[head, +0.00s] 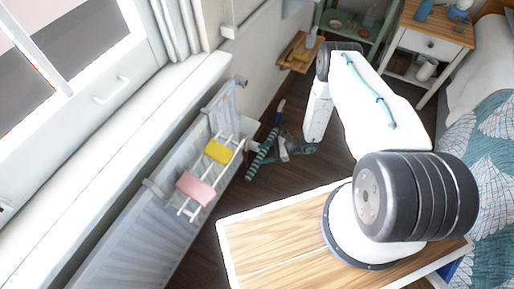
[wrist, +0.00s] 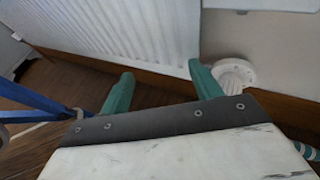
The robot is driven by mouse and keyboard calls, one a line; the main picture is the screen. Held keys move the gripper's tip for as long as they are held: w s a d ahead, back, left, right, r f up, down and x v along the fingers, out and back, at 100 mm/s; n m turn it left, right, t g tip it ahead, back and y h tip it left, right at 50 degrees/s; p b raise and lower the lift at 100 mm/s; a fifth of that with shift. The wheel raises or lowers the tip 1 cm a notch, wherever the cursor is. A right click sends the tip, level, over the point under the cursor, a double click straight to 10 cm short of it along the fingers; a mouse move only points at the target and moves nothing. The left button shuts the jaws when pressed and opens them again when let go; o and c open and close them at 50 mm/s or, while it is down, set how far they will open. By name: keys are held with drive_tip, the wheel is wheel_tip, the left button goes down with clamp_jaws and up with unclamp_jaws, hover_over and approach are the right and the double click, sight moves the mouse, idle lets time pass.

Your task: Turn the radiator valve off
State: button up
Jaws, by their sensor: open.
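The radiator valve (wrist: 238,76) is a white, ribbed round knob low by the wall, just past the right end of the radiator in the wrist view. My gripper (wrist: 161,72) has two green fingers spread apart with nothing between them. The right fingertip overlaps the left edge of the valve in the picture; I cannot tell if it touches. The valve lies to the right of the gap between the fingers. The white ribbed radiator (wrist: 115,28) also runs along the wall under the window in the head view (head: 128,238). I cannot make out the valve in the head view.
A rack with a yellow cloth (head: 217,151) and a pink cloth (head: 196,188) hangs on the radiator. A striped teal thing (head: 262,155) lies on the dark floor. A blue bar-like thing (wrist: 35,100) is left of my gripper. A bed (head: 486,165) stands at the right.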

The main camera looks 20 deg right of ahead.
wheel_tip(320, 180, down, 10)
drive_tip(key=d+m+t+h, duration=0.2)
drive_tip(key=m+t, duration=0.2)
drive_tip(key=m+t+h, duration=0.1)
drive_tip(key=t+h, duration=0.1)
approach(255, 147)
wheel_tip(255, 147, down, 3)
drive_tip(key=w, duration=0.2)
drive_tip(key=shift+m, duration=0.3)
drive_tip(key=shift+x, duration=3.85)
drive_tip(key=shift+a+r, duration=0.15)
drive_tip(key=shift+r, duration=0.05)
drive_tip(key=c, duration=1)
